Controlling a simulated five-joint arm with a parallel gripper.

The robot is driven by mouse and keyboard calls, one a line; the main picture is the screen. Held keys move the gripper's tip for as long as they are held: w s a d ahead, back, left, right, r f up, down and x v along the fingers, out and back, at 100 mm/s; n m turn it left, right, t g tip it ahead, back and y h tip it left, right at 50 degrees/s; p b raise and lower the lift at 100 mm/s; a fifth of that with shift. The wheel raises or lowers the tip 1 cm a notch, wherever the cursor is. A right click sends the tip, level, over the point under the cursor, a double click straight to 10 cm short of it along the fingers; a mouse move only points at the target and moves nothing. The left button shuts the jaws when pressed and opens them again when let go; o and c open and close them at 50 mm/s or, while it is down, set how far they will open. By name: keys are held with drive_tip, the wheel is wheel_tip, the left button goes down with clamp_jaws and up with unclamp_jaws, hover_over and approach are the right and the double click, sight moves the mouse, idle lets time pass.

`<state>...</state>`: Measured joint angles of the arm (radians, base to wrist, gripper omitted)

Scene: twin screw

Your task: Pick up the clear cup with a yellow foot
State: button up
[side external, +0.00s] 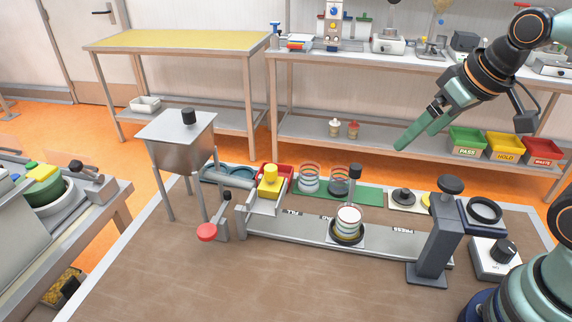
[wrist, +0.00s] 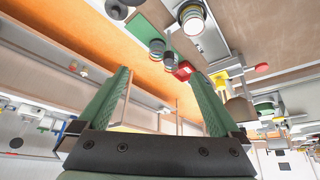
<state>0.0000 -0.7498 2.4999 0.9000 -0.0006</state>
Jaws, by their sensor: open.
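I cannot tell surely which cup has the yellow foot. My gripper (side external: 416,138) is open and empty, high above and behind the table's right part. In the wrist view its fingers (wrist: 160,73) are spread, with the white-topped cup (wrist: 192,19) beyond them.
A grey press column (side external: 436,245) stands right of the track. A hopper (side external: 178,140) on legs, a red knob (side external: 207,232) and a red tray (side external: 285,172) are at the left. The brown table front is clear.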

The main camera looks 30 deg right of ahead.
drive_tip(key=n, duration=0.1)
drive_tip(key=n+g, duration=0.6)
drive_tip(key=n, duration=0.7)
hover_over(350, 213)
drive_tip(key=s+a, duration=0.1)
drive_tip(key=s, duration=0.1)
wheel_tip(350, 213, down, 8)
drive_tip(key=shift+w+a+f, duration=0.1)
drive_tip(key=shift+a+f, duration=0.05)
drive_tip(key=shift+f, duration=1.95)
drive_tip(key=shift+w+a+f, duration=0.1)
drive_tip(key=shift+a+f, duration=0.05)
drive_tip(key=shift+f, duration=1.9)
drive_tip(key=shift+a+f, duration=0.15)
drive_tip(key=shift+f, duration=1.95)
drive_tip(key=c, duration=1.5)
